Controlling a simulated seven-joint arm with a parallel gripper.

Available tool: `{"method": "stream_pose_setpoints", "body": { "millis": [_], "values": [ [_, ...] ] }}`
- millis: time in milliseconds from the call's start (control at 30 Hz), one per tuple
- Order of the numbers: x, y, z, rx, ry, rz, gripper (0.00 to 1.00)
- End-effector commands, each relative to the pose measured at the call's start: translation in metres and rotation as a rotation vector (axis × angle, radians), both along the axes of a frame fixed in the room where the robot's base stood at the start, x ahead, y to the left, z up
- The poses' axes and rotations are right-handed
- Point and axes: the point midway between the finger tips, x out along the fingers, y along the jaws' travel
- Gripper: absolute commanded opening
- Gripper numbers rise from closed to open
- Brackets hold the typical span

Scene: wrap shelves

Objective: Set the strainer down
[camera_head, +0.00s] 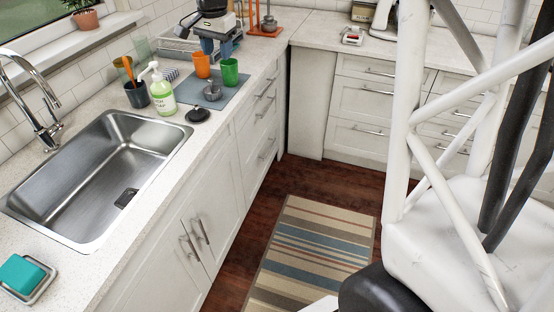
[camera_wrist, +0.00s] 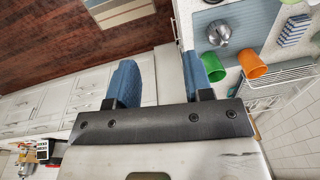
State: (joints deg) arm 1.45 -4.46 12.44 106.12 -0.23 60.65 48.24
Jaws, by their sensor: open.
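A small grey metal piece that looks like the strainer (camera_head: 212,92) sits on the blue-grey mat (camera_head: 232,92) on the counter, in front of the orange and green cups. It also shows in the wrist view (camera_wrist: 218,33), just beyond the right-hand finger and outside the jaws. My gripper (camera_head: 216,47) is above the counter behind the cups, pointing down, with its blue fingers apart. In the wrist view my gripper (camera_wrist: 165,78) has nothing between its fingers; the floor and cabinet fronts show through the gap.
Orange cup (camera_head: 202,65) and green cup (camera_head: 229,71) stand on the mat near my gripper. A soap bottle (camera_head: 162,90), a black disc (camera_head: 198,115) and a utensil cup (camera_head: 136,93) are close by. A wire rack (camera_head: 180,44) is behind. The steel sink (camera_head: 100,170) is empty.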

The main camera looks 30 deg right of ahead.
Motion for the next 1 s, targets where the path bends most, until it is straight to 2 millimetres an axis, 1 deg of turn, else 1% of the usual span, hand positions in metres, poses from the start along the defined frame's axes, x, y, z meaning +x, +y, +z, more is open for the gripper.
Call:
{"method": "stream_pose_setpoints", "body": {
  "millis": [33, 200, 433, 733, 1000],
  "values": [
    [-0.017, 0.001, 0.004, -0.003, -0.006, 0.03, 0.47],
    [-0.068, 0.003, 0.009, -0.016, -0.024, 0.14, 0.47],
    [-0.138, 0.006, 0.009, -0.036, -0.049, 0.288, 0.47],
    [-0.228, 0.01, -0.004, -0.068, -0.079, 0.482, 0.47],
    [-0.305, 0.012, -0.028, -0.101, -0.104, 0.655, 0.47]
  ]
}}
